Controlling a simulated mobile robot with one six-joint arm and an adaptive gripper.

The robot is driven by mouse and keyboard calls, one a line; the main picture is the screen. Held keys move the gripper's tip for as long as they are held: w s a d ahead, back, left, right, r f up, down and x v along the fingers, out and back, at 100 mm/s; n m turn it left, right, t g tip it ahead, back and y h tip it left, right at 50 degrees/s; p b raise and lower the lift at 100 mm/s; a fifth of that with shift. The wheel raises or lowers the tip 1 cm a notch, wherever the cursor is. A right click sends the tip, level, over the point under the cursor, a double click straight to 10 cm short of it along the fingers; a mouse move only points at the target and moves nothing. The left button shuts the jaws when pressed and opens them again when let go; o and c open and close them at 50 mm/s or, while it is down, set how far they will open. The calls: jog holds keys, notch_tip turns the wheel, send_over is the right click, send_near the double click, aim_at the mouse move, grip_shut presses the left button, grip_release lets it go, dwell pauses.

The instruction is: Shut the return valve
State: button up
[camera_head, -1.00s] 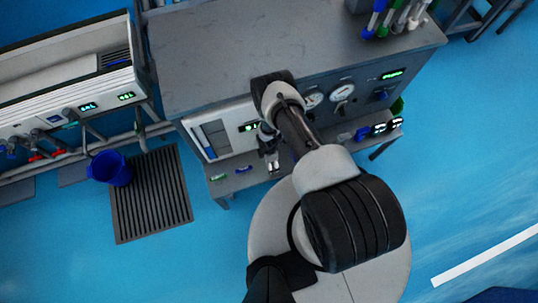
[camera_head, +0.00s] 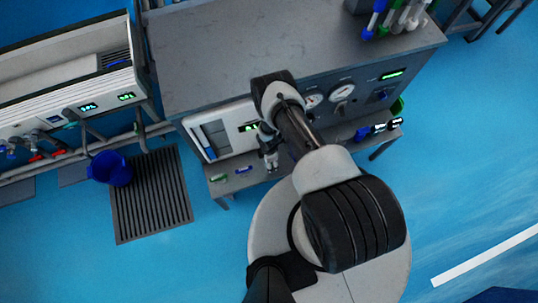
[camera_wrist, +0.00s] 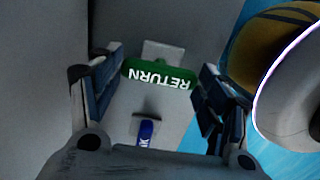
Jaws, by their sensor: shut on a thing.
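The return valve has a green handle (camera_wrist: 160,75) marked RETURN, upside down in the wrist view, on a grey plate. My gripper (camera_wrist: 158,92) has one finger at each end of this handle and is shut on it. The handle lies roughly crosswise between the fingers. In the head view my gripper (camera_head: 269,160) points down over the lower shelf of the grey bench, in front of its panel. The held handle cannot be made out there.
A blue handle (camera_wrist: 146,132) with partly hidden lettering sits close beside the green one. In the head view, a small green piece (camera_head: 219,178) and a blue piece (camera_head: 243,169) lie left of my gripper on the shelf (camera_head: 257,179). A blue bucket (camera_head: 110,168) stands left.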

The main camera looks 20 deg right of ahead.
jog(key=shift+m, duration=0.3)
jog(key=m, duration=0.8)
jog(key=shift+m, duration=0.3)
jog(key=m+b, duration=0.1)
jog(key=m, duration=0.3)
jog(key=m+b, duration=0.1)
jog(key=m, duration=0.3)
jog(key=shift+m, duration=0.4)
jog(key=o, duration=1.1)
jog(key=shift+c, duration=0.2)
